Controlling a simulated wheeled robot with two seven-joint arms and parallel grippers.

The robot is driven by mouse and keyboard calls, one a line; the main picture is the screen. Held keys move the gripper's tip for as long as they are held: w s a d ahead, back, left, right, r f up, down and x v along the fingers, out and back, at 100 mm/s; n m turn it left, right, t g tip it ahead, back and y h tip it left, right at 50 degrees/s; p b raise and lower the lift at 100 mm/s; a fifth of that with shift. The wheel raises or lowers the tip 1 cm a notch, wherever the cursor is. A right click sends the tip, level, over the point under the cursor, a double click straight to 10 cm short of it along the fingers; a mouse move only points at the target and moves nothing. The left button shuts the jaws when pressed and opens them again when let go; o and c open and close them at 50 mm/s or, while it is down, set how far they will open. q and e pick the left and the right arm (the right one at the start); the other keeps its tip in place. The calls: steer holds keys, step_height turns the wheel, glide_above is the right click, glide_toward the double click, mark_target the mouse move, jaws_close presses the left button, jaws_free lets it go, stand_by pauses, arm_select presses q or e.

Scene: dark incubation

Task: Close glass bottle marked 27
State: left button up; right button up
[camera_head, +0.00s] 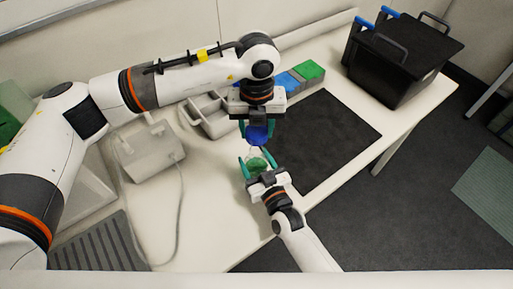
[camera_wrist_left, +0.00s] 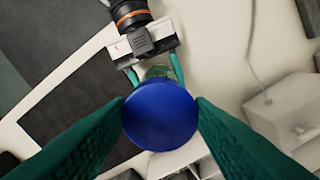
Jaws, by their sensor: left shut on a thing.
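My left gripper (camera_head: 257,130) is shut on a blue round cap (camera_head: 258,135). In the left wrist view the cap (camera_wrist_left: 160,115) sits between the two green fingertips, its top facing the camera. My right gripper (camera_head: 257,163) comes up from the bottom right, its green fingers on both sides of a small clear glass bottle (camera_head: 256,161) with green contents. The bottle is just below the cap in the head view. In the left wrist view the bottle (camera_wrist_left: 157,71) is partly hidden behind the cap. I cannot read its mark, nor tell whether cap and bottle touch.
A dark mat (camera_head: 325,135) covers the table to the right of the grippers. Blue and green boxes (camera_head: 308,70) and a white container (camera_head: 207,112) stand behind. A black crate (camera_head: 400,60) is at the far right end. A white device (camera_head: 150,150) with a cable stands left.

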arm_select(q)
steer(key=shift+f, duration=1.95)
steer(key=shift+f, duration=0.1)
steer(key=shift+f, duration=0.8)
steer(key=shift+f, duration=0.55)
